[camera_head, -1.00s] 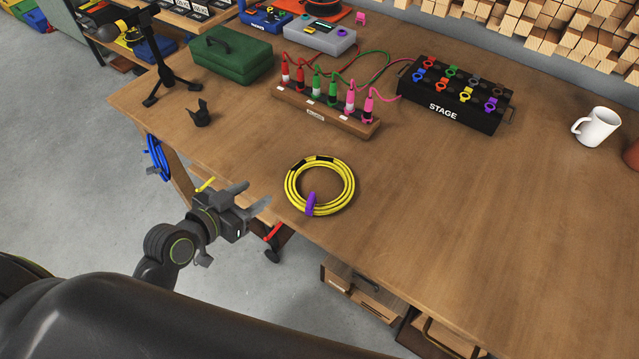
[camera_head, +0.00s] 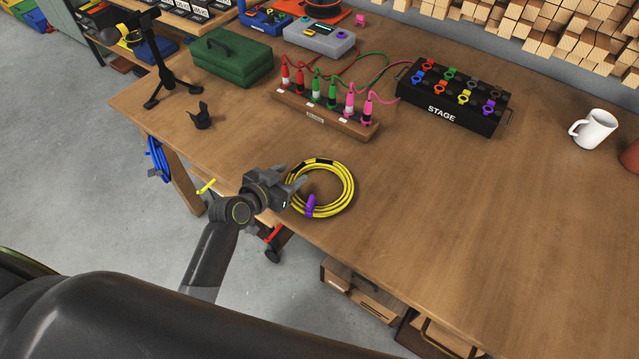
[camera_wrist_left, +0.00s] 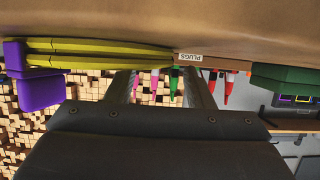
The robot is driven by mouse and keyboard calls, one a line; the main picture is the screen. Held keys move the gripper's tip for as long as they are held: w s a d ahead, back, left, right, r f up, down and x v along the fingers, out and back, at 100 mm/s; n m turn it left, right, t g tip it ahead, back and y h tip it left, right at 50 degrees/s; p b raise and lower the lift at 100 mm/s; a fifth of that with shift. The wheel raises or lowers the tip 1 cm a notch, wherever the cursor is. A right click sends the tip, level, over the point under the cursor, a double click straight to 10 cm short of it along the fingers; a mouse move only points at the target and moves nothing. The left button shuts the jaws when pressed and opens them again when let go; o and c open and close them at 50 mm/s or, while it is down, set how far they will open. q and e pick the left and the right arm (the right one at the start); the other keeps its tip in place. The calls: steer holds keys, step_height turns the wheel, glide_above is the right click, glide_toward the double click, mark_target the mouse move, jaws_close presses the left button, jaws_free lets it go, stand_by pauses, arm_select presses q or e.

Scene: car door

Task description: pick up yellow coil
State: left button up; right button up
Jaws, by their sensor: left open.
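The yellow coil (camera_head: 347,203) lies flat on the wooden table near its front edge. It has black bands and a purple clip (camera_head: 310,205) on its near-left side. My left gripper (camera_head: 301,182) is open at the coil's left side, and its fingers overlap the coil's left rim in the head view. In the left wrist view the coil (camera_wrist_left: 100,47) and the purple clip (camera_wrist_left: 40,92) show close to the fingers (camera_wrist_left: 165,85). I cannot tell whether the fingers touch the coil. My right gripper is not in view.
A wooden plug rack (camera_head: 325,118) with several colored plugs stands behind the coil. A black STAGE box (camera_head: 455,98) and a white mug (camera_head: 594,128) stand to the right. A green case (camera_head: 232,55) and black stand (camera_head: 157,60) are back left. The table right of the coil is clear.

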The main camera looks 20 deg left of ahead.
arm_select(q)
steer(key=shift+x, duration=1.05)
jaws_close()
